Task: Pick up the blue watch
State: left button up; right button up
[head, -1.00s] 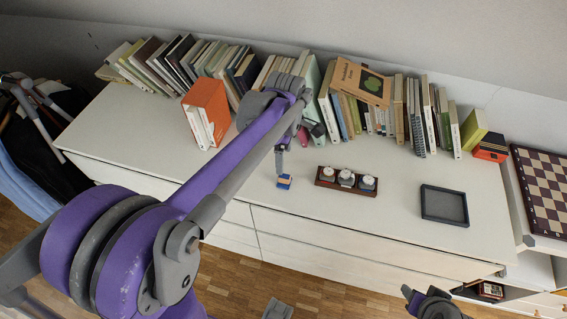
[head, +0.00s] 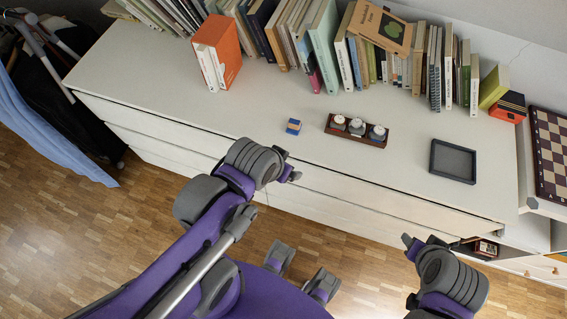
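A dark brown-red holder (head: 337,132) stands on the white dresser top with three small pale round-topped watches in it. The right one (head: 377,133) looks somewhat bluish, but the colours are too small to be sure of. A small blue and orange block (head: 293,126) lies just left of the holder, apart from it. My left gripper (head: 291,173) is at the dresser's front edge, below and apart from the block; its fingers are too small to read. My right gripper (head: 410,246) is in front of the dresser at lower right, away from the watches; its opening is unclear.
A dark square tray (head: 453,161) lies to the right of the holder. A chessboard (head: 553,155) is at far right. The dresser's left top is clear.

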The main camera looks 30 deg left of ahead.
aim_at(378, 132)
jog(key=l+u, duration=0.3)
jog(key=u, duration=0.2)
jog(key=k+l+u, duration=0.15)
jog(key=u, duration=0.35)
jog(key=l, duration=0.1)
